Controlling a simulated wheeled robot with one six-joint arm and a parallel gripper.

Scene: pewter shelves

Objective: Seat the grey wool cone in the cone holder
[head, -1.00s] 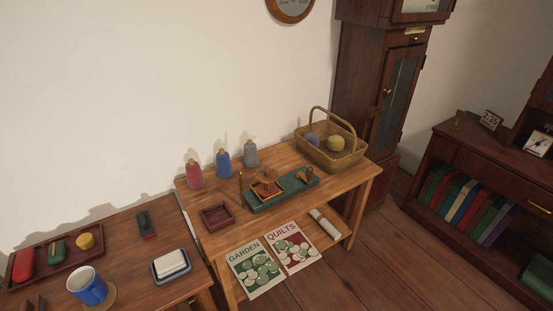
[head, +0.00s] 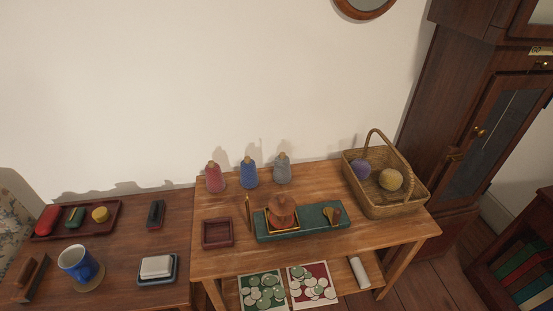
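The grey wool cone (head: 282,170) stands upright at the back of the wooden table, against the wall side. It is the rightmost of three cones, beside a blue cone (head: 249,173) and a red cone (head: 214,178). I cannot tell for certain which thing is the cone holder. A small empty dark red square tray (head: 205,243) lies in front of the red cone. A green board (head: 312,216) in front of the grey cone carries a square dish with a rounded brown wooden piece and a brass-coloured tool. My gripper is not in view.
A wicker basket (head: 397,203) with purple and yellow balls stands at the table's right end. The left table holds a dark red tray (head: 98,228), a blue mug (head: 85,266) and a white block in a dish (head: 157,267). A tall clock cabinet (head: 470,120) stands right.

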